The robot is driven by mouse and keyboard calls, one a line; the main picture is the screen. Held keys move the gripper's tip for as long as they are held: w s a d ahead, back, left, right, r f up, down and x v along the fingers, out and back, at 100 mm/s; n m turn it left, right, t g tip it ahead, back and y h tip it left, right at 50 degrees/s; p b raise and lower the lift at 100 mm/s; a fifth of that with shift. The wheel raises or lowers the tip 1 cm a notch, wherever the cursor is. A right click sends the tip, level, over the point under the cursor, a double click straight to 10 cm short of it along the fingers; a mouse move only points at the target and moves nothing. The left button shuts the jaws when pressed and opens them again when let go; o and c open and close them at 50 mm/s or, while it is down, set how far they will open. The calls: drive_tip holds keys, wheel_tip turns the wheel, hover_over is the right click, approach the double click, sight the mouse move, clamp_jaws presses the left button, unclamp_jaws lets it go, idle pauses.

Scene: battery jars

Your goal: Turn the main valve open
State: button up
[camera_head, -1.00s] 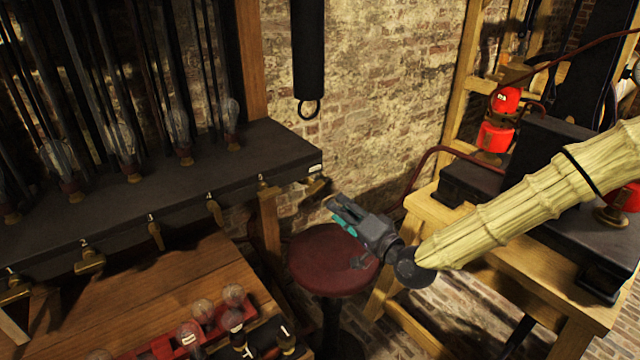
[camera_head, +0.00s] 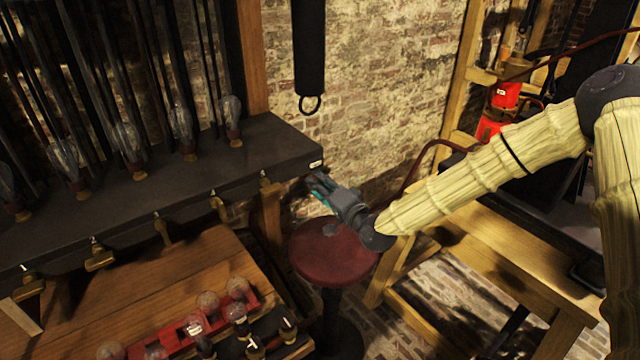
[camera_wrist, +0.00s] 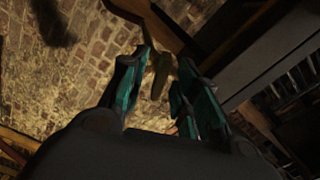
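My gripper (camera_head: 320,186) is at the right end of the dark shelf, just below its front corner. In the wrist view its teal-lined fingers (camera_wrist: 166,72) are apart. A brass-coloured handle (camera_wrist: 160,76), which looks like the main valve, shows between and just beyond the fingertips. I cannot tell whether a finger touches it. In the head view this handle is hidden behind my gripper. Smaller brass taps (camera_head: 162,228) line the front of the dark shelf (camera_head: 270,150).
A round red stool (camera_head: 335,262) stands under my gripper. Glass bulbs (camera_head: 231,120) stand on the shelf. A wooden table (camera_head: 150,290) at lower left holds a red rack with bulbs. A wooden bench (camera_head: 510,275) stands at right, and a brick wall (camera_head: 385,90) lies behind.

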clamp_jaws()
drive_tip(key=shift+f+b, duration=0.15)
drive_tip(key=shift+b, duration=0.25)
drive_tip(key=shift+n+b, duration=5.65)
drive_tip(key=shift+n, duration=0.95)
